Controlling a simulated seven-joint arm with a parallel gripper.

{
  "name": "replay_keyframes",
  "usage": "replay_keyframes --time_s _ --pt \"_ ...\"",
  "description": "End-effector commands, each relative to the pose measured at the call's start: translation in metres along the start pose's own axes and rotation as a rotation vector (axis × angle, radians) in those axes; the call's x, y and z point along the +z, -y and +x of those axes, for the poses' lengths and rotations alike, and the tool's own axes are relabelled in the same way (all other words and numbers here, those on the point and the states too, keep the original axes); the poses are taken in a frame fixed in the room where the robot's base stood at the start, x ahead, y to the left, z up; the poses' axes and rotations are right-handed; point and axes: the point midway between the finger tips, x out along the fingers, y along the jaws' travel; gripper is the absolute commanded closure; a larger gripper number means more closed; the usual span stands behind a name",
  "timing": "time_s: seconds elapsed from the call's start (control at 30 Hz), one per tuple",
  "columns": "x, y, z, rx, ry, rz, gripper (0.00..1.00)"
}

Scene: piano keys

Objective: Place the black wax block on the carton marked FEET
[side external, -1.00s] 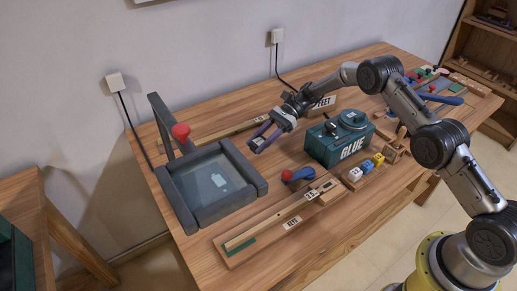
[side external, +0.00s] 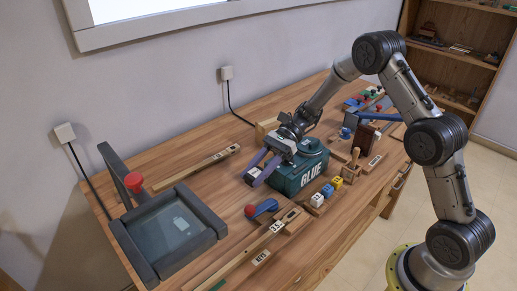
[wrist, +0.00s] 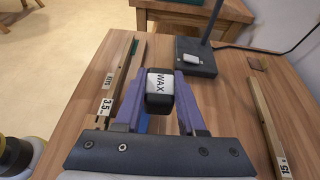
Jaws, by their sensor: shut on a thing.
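The black wax block (wrist: 160,92), with a white label reading WAX, sits between the purple fingers of my gripper (side external: 251,178) in the wrist view. My gripper is shut on it, above the table on the left side of the green GLUE box.
The green GLUE box (side external: 304,178) stands right beside my gripper. A grey framed tray (side external: 124,245) with an upright post and red knob is at left. Long wooden strips, a blue tool with a red end (side external: 262,208) and small coloured cubes (side external: 327,190) lie around. Open wood shows at back left.

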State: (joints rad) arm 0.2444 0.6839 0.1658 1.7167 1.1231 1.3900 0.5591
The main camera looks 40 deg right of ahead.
Motion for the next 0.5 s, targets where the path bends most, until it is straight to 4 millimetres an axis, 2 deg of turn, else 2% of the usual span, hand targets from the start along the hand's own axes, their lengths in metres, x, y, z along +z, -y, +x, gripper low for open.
replay_keyframes --time_s 0.1,0.17,0.3,0.37,0.5 --pt "-0.004 0.018 -0.004 -0.116 0.0 0.049 1.0" --pt "-0.005 0.031 -0.014 -0.206 0.0 0.084 1.0" --pt "-0.007 0.062 -0.06 -0.459 -0.001 0.187 1.0" --pt "-0.008 0.071 -0.084 -0.565 -0.001 0.231 1.0" --pt "-0.009 0.083 -0.149 -0.807 0.0 0.33 1.0"
